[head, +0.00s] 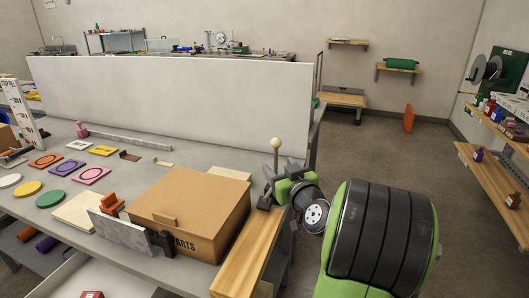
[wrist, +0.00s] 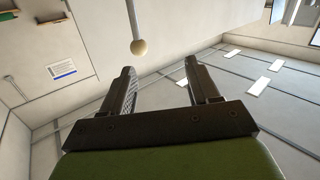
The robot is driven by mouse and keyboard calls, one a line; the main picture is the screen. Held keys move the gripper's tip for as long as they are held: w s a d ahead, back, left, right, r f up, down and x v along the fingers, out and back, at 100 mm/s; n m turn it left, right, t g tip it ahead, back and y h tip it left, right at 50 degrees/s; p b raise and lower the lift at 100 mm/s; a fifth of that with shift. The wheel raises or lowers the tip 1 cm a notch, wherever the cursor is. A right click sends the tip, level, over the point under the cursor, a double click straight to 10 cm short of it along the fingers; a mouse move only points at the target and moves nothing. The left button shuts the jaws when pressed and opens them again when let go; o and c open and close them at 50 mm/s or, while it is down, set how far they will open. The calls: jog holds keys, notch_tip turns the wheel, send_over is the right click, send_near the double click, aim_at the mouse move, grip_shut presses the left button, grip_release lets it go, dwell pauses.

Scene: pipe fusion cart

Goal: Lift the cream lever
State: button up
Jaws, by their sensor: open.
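The cream lever shows in the head view as a round cream knob (head: 276,143) on a thin upright stem, near the right end of the bench. In the wrist view, the knob (wrist: 139,47) and its stem are beyond my fingertips, nearer the left finger. My gripper (head: 267,186) is low beside the stem, below the knob. In the wrist view, my gripper (wrist: 160,67) has its two dark fingers apart with nothing between them. The lever's base is hidden behind my gripper and arm in the head view.
A brown parts box (head: 190,205) stands left of my gripper, with a wooden board (head: 245,255) along the bench's right edge. A white partition (head: 170,105) rises behind. Coloured discs and square plates lie on the left of the bench.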

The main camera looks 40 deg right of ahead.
aim_at(274, 140)
jog(key=shift+m+h, duration=0.5)
jog(key=shift+h, duration=0.3)
jog(key=p+x, duration=0.1)
jog(key=x, duration=0.4)
jog(key=s+d+p+x, duration=0.1)
jog(key=x, duration=0.4)
jog(key=d+p+x, duration=0.1)
jog(key=x, duration=0.4)
jog(key=shift+d+r+p, duration=0.2)
jog(key=shift+d+p, duration=0.1)
jog(key=shift+d, duration=0.1)
grip_shut()
